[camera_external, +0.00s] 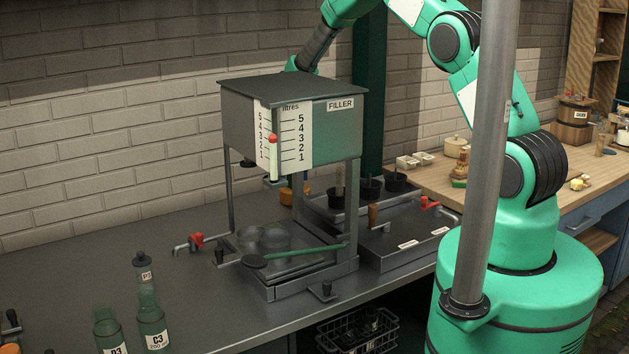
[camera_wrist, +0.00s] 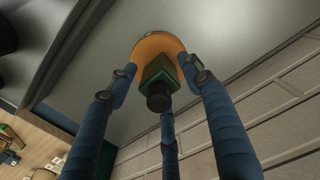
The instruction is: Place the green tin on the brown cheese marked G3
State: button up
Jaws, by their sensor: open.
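In the wrist view a green block-shaped tin (camera_wrist: 161,74) with a dark round cap appears to stand on an orange-brown round thing (camera_wrist: 152,45), likely the cheese. A small mark shows at its rim, too small to read. The blue fingers of my gripper (camera_wrist: 160,82) are spread around the tin; I cannot tell whether any touches it. In the external view an orange-brown thing (camera_external: 286,196) shows in part behind the filler.
The filler (camera_external: 235,105) stands on the grey counter (camera_external: 120,245), between the camera and my gripper. A brick wall (camera_external: 120,130) runs behind. A low metal unit (camera_external: 410,235) with dark cups stands to the right. Bottles (camera_external: 151,320) stand at front left. The counter's left middle is clear.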

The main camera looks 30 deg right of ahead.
notch_tip(320, 180, up, 10)
jog(key=shift+r, duration=0.1)
dwell(0.4)
dwell(0.6)
jog(key=shift+r, duration=0.3)
jog(key=s+d+r+t, duration=0.1)
jog(key=s+r+t, duration=0.2)
jog(key=s+r, duration=2.1)
jog(key=s+r+t, duration=0.1)
jog(key=s+r, duration=0.1)
jog(key=s, duration=1.1)
jog(key=s+r+t, duration=0.1)
jog(key=s+r, duration=0.2)
jog(key=s, duration=1.1)
jog(key=shift+d+t, duration=0.3)
jog(key=shift+t, duration=0.1)
jog(key=shift+s, duration=0.1)
